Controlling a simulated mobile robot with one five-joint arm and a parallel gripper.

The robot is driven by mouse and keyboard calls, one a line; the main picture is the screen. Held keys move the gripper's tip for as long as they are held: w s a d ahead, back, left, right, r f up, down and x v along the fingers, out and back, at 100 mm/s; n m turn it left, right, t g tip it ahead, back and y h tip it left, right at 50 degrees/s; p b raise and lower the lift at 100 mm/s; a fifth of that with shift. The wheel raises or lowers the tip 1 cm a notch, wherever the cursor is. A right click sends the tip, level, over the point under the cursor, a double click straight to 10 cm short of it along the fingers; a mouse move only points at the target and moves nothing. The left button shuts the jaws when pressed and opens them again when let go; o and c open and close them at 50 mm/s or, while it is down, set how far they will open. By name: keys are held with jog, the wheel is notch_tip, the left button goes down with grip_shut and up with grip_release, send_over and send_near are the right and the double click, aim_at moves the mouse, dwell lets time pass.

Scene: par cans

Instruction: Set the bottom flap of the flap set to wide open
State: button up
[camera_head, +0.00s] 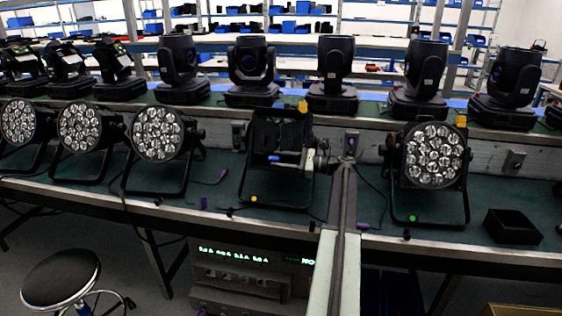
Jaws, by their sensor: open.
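The flap set (268,131) is a dark, roughly square frame on a black stand, in the middle of the bench in the head view. An orange mark shows at its top right corner. Its bottom flap is too dark, and partly covered by my gripper, for me to tell its angle. My arm rises from the bottom centre and bends left at the top. My gripper (288,158), pale with a blue part, is open in front of the lower part of the flap set. I cannot tell whether it touches the flap.
A par can (433,155) stands to the right, several more to the left (158,133). An open black box (512,226) sits at the right. Moving-head lights (336,75) line the raised shelf behind. Loose cables lie on the bench. A stool (62,277) stands at lower left.

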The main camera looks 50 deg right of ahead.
grip_shut()
jog(key=shift+s+d, duration=0.2)
jog(key=shift+s, duration=0.05)
jog(key=shift+w+a, duration=0.15)
jog(key=shift+a, duration=0.15)
jog(key=shift+s+a+f+n+b, duration=0.25)
jog(key=shift+f+n+b, duration=0.65)
jog(key=shift+n, duration=1.4)
jog(key=shift+s+a+f+n+b, duration=0.15)
jog(key=shift+a+f+n+b, duration=0.55)
jog(key=shift+n, duration=1.6)
jog(key=shift+s+f+n+b, duration=0.2)
jog(key=shift+f+n+b, duration=0.95)
jog(key=shift+n, duration=1.15)
